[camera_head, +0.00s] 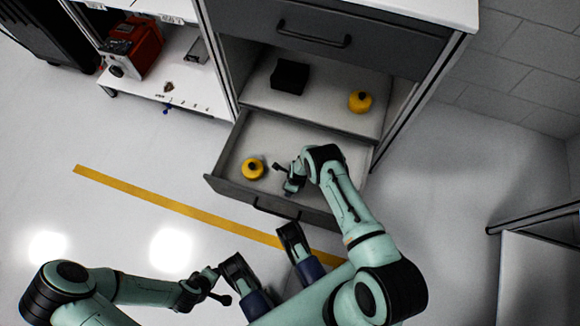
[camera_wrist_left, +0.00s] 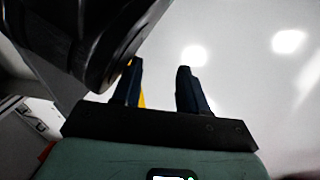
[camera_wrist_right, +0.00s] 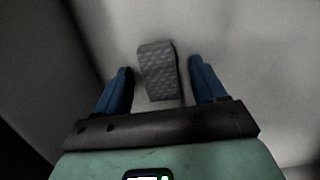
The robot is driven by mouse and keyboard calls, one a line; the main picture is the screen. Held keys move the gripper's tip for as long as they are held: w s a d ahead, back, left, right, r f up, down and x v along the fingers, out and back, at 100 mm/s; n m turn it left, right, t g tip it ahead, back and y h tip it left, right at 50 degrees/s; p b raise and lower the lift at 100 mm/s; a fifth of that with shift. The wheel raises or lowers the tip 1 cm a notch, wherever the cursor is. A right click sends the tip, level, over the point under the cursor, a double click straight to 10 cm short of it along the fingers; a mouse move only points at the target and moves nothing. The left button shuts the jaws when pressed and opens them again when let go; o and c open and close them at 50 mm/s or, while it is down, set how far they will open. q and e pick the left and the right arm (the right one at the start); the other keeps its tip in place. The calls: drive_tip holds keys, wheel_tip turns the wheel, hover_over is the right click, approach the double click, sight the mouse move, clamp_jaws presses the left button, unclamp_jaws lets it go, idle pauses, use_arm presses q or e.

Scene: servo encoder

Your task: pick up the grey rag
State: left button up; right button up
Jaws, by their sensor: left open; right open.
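The grey rag (camera_wrist_right: 157,72) shows in the right wrist view as a small textured grey strip lying on a pale surface. My right gripper (camera_wrist_right: 160,70) is open, with one blue finger on each side of the rag and gaps between. In the head view my right gripper (camera_head: 291,182) reaches down into the open lower drawer (camera_head: 228,150), and the rag cannot be made out there. My left gripper (camera_wrist_left: 160,70) is open and empty; in the head view it is low in the picture (camera_head: 203,288), over the floor, away from the drawer.
A yellow round object (camera_head: 252,169) is in the drawer, left of my right gripper. A black box (camera_head: 290,77) and another yellow object (camera_head: 360,102) sit on the surface behind. A closed upper drawer (camera_head: 330,30) is above. A red machine (camera_head: 137,47) stands on a shelf at left.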

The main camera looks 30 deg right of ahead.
drive_tip(key=c, duration=1.1)
drive_tip(key=shift+c, duration=0.2)
drive_tip(key=shift+r, duration=0.55)
use_arm(q)
drive_tip(key=w+r+t+p, duration=0.2)
drive_tip(key=w+r+p, duration=0.1)
drive_tip(key=w+r, duration=0.15)
use_arm(e)
wheel_tip(320, 180, up, 7)
drive_tip(key=shift+w+f, duration=0.1)
drive_tip(key=shift+f, duration=0.1)
use_arm(q)
drive_tip(key=s+d+r+g+h+p, duration=0.1)
drive_tip(key=s+d+r+g+p, duration=0.1)
drive_tip(key=s, duration=0.4)
wheel_tip(320, 180, up, 2)
drive_tip(key=shift+s+d+r+m+p, duration=0.1)
drive_tip(key=shift+s+d+m+p, duration=0.3)
drive_tip(key=shift+d+p, duration=0.5)
use_arm(e)
wheel_tip(320, 180, up, 12)
drive_tip(key=shift+r, duration=0.15)
use_arm(q)
drive_tip(key=shift+d, duration=0.15)
